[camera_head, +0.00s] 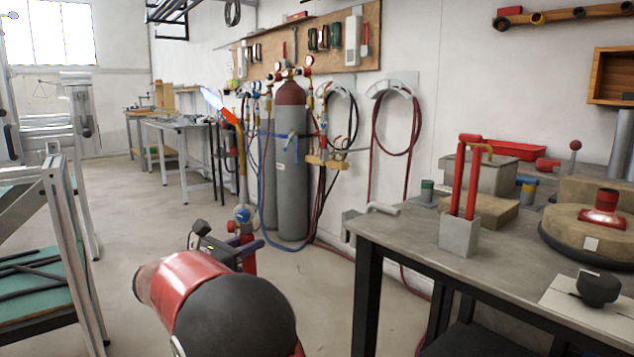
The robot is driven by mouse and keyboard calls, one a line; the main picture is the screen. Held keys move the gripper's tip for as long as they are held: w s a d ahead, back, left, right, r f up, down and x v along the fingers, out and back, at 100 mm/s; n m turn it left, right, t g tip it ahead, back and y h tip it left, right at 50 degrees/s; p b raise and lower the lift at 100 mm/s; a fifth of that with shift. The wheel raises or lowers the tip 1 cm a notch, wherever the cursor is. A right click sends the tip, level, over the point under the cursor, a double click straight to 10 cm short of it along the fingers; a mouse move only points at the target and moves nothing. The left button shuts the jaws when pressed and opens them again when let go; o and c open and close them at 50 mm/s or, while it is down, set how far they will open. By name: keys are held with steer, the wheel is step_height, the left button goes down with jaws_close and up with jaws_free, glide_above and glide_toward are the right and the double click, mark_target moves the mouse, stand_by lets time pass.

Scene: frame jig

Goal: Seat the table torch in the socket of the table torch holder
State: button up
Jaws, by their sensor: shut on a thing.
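My gripper (232,250) is shut on the table torch (242,170), low in the middle of the picture, clear of the bench. The torch stands roughly upright, with a brass neck, an orange-red tip at the upper left and a pale blue flame. Blue and red valve knobs sit just above the jaws. Its red lower body shows partly below them; my arm hides the rest. What looks like the table torch holder (459,237) is a grey block with red uprights on the bench, right of the gripper and apart from the torch. Its socket opening cannot be made out.
The workbench (395,232) fills the right side. A vise-like clamp (370,210) projects at its left corner. A round slab (590,240) and a black knob-shaped object (598,288) lie to the right. Gas cylinders (292,170) with hoses stand behind the torch.

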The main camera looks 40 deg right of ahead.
steer(key=s+d+r+g, duration=0.1)
steer(key=s+d+r, duration=0.2)
steer(key=r, duration=0.3)
steer(key=s+d+r+m+g+b, duration=0.1)
steer(key=s+d+r, duration=0.2)
steer(key=r, duration=0.3)
steer(key=shift+s+m+b, duration=0.25)
steer(key=shift+m+b, duration=0.05)
steer(key=shift+m+g+h, duration=0.3)
steer(key=shift+m+g, duration=0.1)
steer(key=shift+g, duration=0.3)
steer(key=s+d+r, duration=0.1)
steer(key=s+r, duration=0.1)
steer(key=s+d+r, duration=0.1)
steer(key=s+r, duration=0.1)
steer(key=r, duration=0.1)
steer(key=s+d+r+b, duration=0.1)
steer(key=s+r, duration=0.2)
steer(key=shift+d, duration=0.15)
steer(key=shift+w+d+f, duration=0.1)
steer(key=shift+d+f, duration=0.05)
steer(key=shift+d, duration=1.5)
steer(key=shift+w+d+f, duration=0.1)
steer(key=shift+d+f, duration=0.05)
steer(key=shift+d, duration=1.55)
steer(key=shift+w+d+f, duration=0.1)
steer(key=shift+d+f, duration=0.05)
steer(key=shift+d, duration=1.5)
